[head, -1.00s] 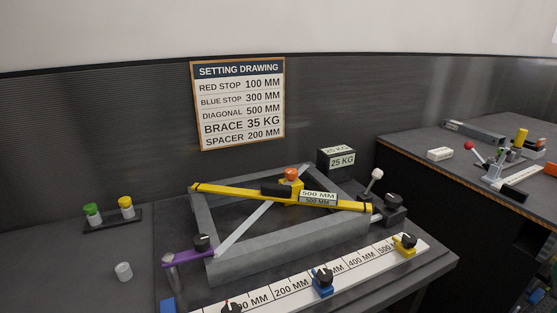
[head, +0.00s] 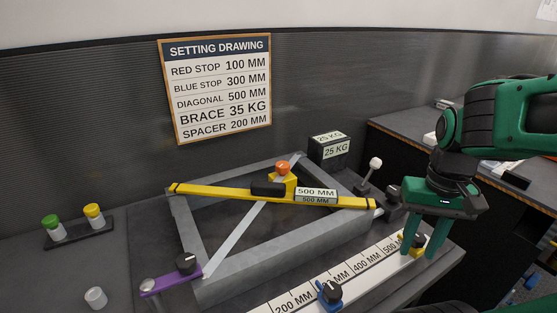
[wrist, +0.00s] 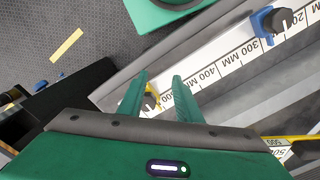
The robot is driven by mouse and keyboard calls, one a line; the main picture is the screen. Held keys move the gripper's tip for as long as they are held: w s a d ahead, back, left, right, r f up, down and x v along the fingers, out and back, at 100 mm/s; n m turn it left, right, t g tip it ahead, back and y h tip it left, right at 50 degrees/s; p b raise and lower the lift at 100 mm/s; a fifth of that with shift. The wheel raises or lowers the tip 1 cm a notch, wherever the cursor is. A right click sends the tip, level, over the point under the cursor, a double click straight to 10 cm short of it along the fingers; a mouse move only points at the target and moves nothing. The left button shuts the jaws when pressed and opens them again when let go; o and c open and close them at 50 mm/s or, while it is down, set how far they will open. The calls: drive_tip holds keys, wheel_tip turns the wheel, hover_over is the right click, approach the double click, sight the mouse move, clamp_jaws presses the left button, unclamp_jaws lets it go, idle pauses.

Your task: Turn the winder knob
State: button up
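I cannot tell for certain which knob is the winder knob. A black knob (head: 392,196) sits on a dark block at the right end of the grey frame (head: 290,238), beside a white-ball lever (head: 372,170); my gripper partly hides it. My green gripper (head: 425,246) points down over the right end of the white ruler, near 500 mm. Its fingers are apart, with the yellow stop (head: 419,243) and its black knob showing between them. In the wrist view the fingers (wrist: 160,78) are also apart, with yellow (wrist: 150,96) between them; contact is unclear.
A yellow bar (head: 230,194) marked 500 MM lies across the frame. A blue stop (head: 327,297) stands on the ruler (head: 359,273). A purple bar (head: 168,282) with a black knob is at left. A 25 KG block (head: 329,150) stands behind. A second bench is at right.

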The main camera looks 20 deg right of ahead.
drive_tip(key=o, duration=0.3)
drive_tip(key=shift+o, duration=1)
drive_tip(key=shift+w+r+n, duration=0.2)
drive_tip(key=shift+r, duration=0.25)
drive_tip(key=shift+w+r+n, duration=0.15)
drive_tip(key=shift+r+n, duration=0.05)
drive_tip(key=shift+r, duration=0.25)
wheel_tip(320, 180, up, 11)
drive_tip(key=n, duration=1.7)
hover_over(283, 164)
wheel_tip(283, 164, down, 10)
drive_tip(key=shift+r, duration=0.15)
